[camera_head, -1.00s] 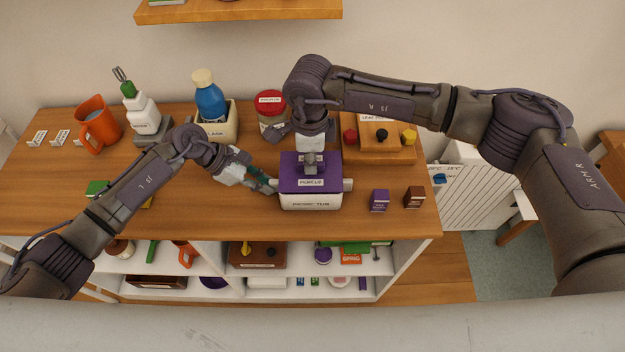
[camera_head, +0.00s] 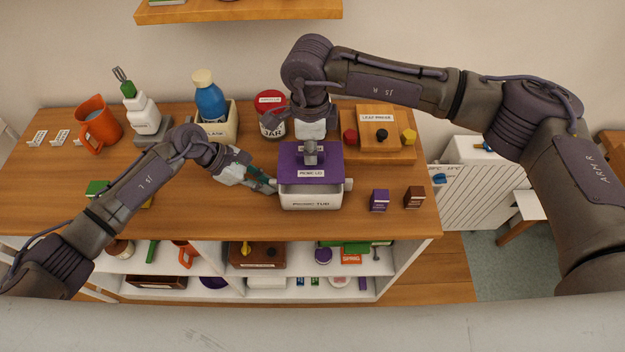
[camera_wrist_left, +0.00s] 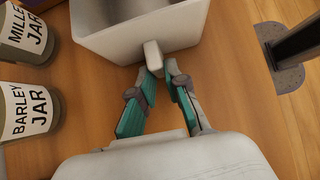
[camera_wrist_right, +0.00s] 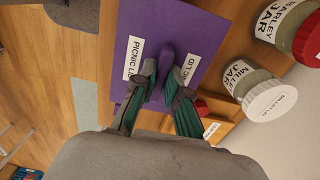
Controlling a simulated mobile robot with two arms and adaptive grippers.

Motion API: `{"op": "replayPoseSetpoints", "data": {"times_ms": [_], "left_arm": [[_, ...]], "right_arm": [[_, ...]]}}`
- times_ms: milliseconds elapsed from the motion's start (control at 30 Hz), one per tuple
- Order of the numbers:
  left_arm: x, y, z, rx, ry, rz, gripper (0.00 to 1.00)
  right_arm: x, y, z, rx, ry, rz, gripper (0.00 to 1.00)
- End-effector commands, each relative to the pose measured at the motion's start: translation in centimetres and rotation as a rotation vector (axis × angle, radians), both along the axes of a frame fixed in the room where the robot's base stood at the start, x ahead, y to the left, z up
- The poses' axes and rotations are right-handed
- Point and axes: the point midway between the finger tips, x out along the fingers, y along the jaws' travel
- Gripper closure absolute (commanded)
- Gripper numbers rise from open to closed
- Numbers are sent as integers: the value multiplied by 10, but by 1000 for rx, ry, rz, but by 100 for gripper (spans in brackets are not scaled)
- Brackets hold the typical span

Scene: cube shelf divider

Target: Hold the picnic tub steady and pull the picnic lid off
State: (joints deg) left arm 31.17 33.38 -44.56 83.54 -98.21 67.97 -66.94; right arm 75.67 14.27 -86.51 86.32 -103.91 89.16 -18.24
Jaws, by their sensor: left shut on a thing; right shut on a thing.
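The white picnic tub (camera_head: 311,199) stands on the wooden top, and its open inside shows below the lid. The purple picnic lid (camera_head: 296,164) is above the tub, apart from its rim. My left gripper (camera_head: 274,186) is shut on the tub's left side handle; the left wrist view shows its teal fingers on the handle of the tub (camera_wrist_left: 150,30). My right gripper (camera_head: 311,142) is shut on the knob of the lid; the right wrist view shows the fingers (camera_wrist_right: 162,88) around the purple knob on the lid (camera_wrist_right: 190,30).
A red-lidded jar (camera_head: 270,128) stands behind the lid, and a wooden leaf press (camera_head: 378,148) is at right. Two small boxes, purple (camera_head: 380,200) and brown (camera_head: 414,197), stand right of the tub.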

Motion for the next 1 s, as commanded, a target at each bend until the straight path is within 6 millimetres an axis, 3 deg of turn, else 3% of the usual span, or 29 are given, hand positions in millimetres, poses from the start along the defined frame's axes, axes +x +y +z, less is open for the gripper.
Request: {"op": "replayPoseSetpoints", "data": {"times_ms": [100, 133, 300, 667, 1000], "left_arm": [[0, 0, 0, -1, -1, 1, 100], [0, 0, 0, -1, -1, 1, 84], [0, 0, 0, -1, 0, 0, 57], [1, 3, 3, 0, -1, 1, 57], [1, 45, 50, 3, -4, 2, 57]], "right_arm": [[0, 0, 0, 0, 0, 0, 100], [0, 0, 0, 0, 0, 0, 100], [0, 0, 0, 0, 0, 0, 100], [0, 0, 0, 0, 0, 0, 100], [0, 0, 0, 0, 0, 0, 100]]}}
